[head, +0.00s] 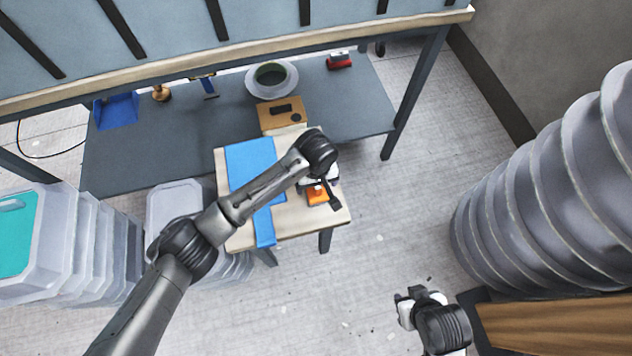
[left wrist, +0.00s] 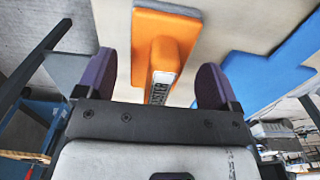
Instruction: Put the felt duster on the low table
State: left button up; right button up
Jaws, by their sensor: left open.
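The orange felt duster (head: 317,198) lies on the low table (head: 300,220), near its right edge in the head view. In the left wrist view the duster (left wrist: 180,25) shows a grey felt edge and a raised orange handle with a white label, partly hidden by my gripper. My left gripper (head: 322,185) is over the duster, and in the left wrist view its open fingers (left wrist: 155,85) stand apart on either side of the handle, with gaps showing. My right gripper (head: 405,302) is low at the bottom right of the head view, away from the table; its jaws are unclear.
Stacked grey tubs (head: 85,245) stand left; a large ribbed stack (head: 540,200) stands right.

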pick_arm(q)
notch_tip(320, 180, up, 11)
jog(key=p, duration=0.4)
jog(key=shift+f, duration=0.1)
jog(key=s+a+f+m+t+h, duration=0.1)
jog(key=s+a+f+m+h, duration=0.1)
jog(key=s+f, duration=0.35)
jog(key=s+a+f+m+h, duration=0.1)
jog(key=s+a+f+h, duration=0.1)
jog(key=s, duration=0.6)
jog(key=s+a+m+t+y, duration=0.1)
jog(key=s+a+t+y, duration=0.1)
jog(key=s+a, duration=1.4)
jog(key=shift+a+r+m+t+y, duration=0.35)
jog(key=shift+a+y, duration=0.55)
jog(key=shift+a, duration=0.35)
